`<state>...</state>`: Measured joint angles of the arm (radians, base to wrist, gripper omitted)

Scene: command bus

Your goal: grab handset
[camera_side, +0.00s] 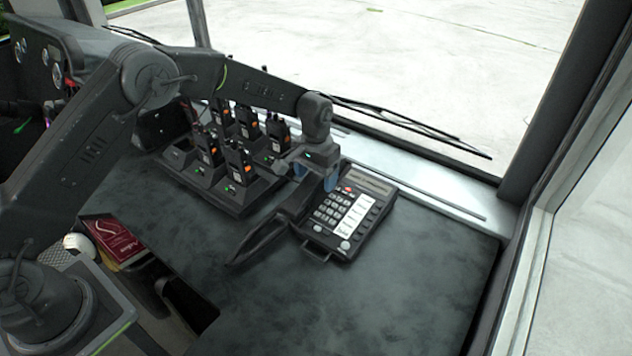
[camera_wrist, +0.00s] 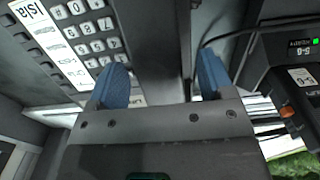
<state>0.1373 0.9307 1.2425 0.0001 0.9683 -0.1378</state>
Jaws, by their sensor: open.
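The desk phone (camera_side: 345,215) sits on the dark counter, with its keypad and white label strip facing up. The dark handset (camera_side: 268,232) lies along the left side of the phone. In the wrist view the handset (camera_wrist: 155,40) is a grey bar running between my two blue fingers, with the keypad (camera_wrist: 90,30) to its left. My gripper (camera_side: 316,175) is open above the far end of the handset, pointing down. In the wrist view my gripper (camera_wrist: 161,75) shows a gap on both sides of the handset. Whether the fingers reach down beside it is unclear.
A charging rack (camera_side: 235,192) with several radios stands just left of the phone, close to my gripper. A window ledge (camera_side: 430,195) runs behind. A red box (camera_side: 112,240) sits lower left. The front right counter (camera_side: 380,300) is clear.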

